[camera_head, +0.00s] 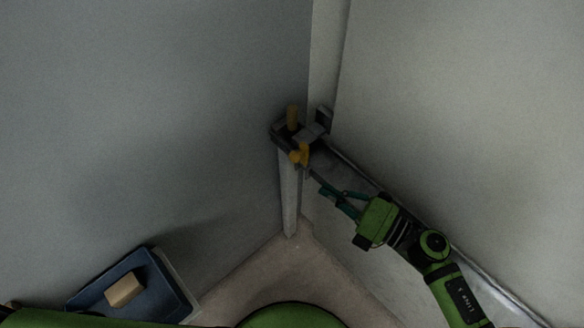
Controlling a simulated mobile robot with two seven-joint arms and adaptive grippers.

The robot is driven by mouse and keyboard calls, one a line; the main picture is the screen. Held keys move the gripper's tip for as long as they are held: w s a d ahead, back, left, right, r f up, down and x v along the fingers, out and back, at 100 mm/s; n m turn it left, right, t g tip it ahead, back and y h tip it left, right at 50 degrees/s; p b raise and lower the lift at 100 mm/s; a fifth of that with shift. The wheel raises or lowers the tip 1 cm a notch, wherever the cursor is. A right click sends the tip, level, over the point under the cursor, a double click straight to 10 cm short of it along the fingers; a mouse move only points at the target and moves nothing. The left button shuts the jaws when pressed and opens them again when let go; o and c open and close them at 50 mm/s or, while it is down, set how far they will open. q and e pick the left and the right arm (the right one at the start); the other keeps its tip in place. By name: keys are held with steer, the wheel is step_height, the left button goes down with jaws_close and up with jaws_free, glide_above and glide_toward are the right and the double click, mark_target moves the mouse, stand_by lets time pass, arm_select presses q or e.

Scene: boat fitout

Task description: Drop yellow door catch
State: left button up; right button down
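A small yellow piece, which looks like the door catch (300,154), is at the front of a narrow dark ledge in the corner. A second, duller yellow upright piece (292,117) stands just behind it on the ledge. My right gripper (322,186) reaches in from the lower right along the wall, its teal fingers pointing up and left toward the yellow catch. Its fingertips are dark and hard to make out, so whether they touch the catch or are apart from it is unclear. My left gripper is not in view.
The dark ledge (277,132) tops a pale post (289,195) where two grey walls meet. A blue tray (84,296) with a tan block (124,290) lies at lower left. A dark bracket (324,119) sits by the corner. The pale floor between looks clear.

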mark_target(299, 159)
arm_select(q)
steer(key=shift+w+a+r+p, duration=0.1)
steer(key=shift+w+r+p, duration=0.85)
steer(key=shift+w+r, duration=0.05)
arm_select(e)
steer(key=x, duration=1)
